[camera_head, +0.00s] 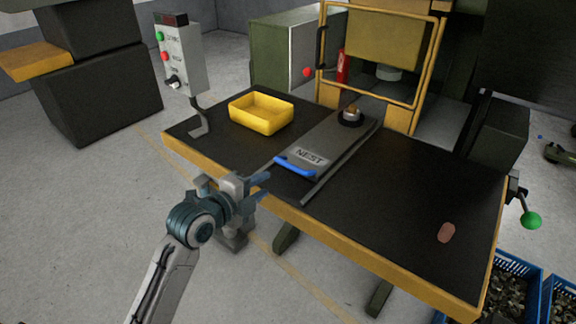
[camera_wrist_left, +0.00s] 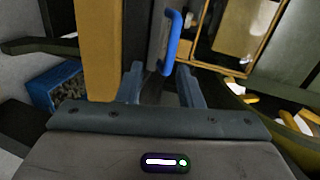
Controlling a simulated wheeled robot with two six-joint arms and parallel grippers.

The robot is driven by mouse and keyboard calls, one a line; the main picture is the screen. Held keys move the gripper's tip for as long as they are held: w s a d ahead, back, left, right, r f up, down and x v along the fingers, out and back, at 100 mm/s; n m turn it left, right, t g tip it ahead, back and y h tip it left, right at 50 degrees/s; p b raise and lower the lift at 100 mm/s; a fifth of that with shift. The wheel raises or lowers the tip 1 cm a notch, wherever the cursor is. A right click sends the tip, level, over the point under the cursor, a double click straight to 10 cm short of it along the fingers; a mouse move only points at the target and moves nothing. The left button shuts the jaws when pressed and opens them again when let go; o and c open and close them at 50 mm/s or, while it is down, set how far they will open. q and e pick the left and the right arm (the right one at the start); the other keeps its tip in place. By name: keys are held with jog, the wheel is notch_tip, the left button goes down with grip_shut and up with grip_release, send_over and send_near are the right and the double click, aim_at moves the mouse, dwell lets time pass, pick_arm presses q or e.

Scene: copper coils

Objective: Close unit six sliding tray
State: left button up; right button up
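The grey sliding tray (camera_head: 322,145), marked NEST, lies in a track on the black-topped table. Its blue handle (camera_head: 296,167) is near the table's front edge, and the tray runs back towards the yellow-framed press. A black round fixture with a tan top (camera_head: 351,114) sits at its far end. My left gripper (camera_head: 264,190) is open and empty at the front edge, left of and nearer than the handle. In the left wrist view the open fingers (camera_wrist_left: 159,72) show with the blue handle (camera_wrist_left: 172,40) beyond them, apart from it. My right gripper is not in view.
A yellow bin (camera_head: 261,114) stands left of the tray. A control box (camera_head: 180,55) with buttons rises at the table's left corner. A reddish-brown piece (camera_head: 446,232) lies at right on otherwise clear tabletop. The yellow guard frame (camera_head: 383,100) stands behind. Blue crates (camera_head: 514,275) are lower right.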

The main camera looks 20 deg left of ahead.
aim_at(288, 163)
pick_arm(q)
jog(key=shift+m, duration=0.4)
jog(key=p+x, duration=0.1)
jog(key=x, duration=0.2)
jog(key=r+p+x, duration=0.1)
jog(key=x, duration=0.3)
jog(key=r+p+x, duration=0.1)
jog(key=x, duration=0.3)
jog(key=shift+w+p, duration=0.3)
jog(key=shift+p, duration=0.05)
jog(key=shift+f, duration=0.1)
grip_shut()
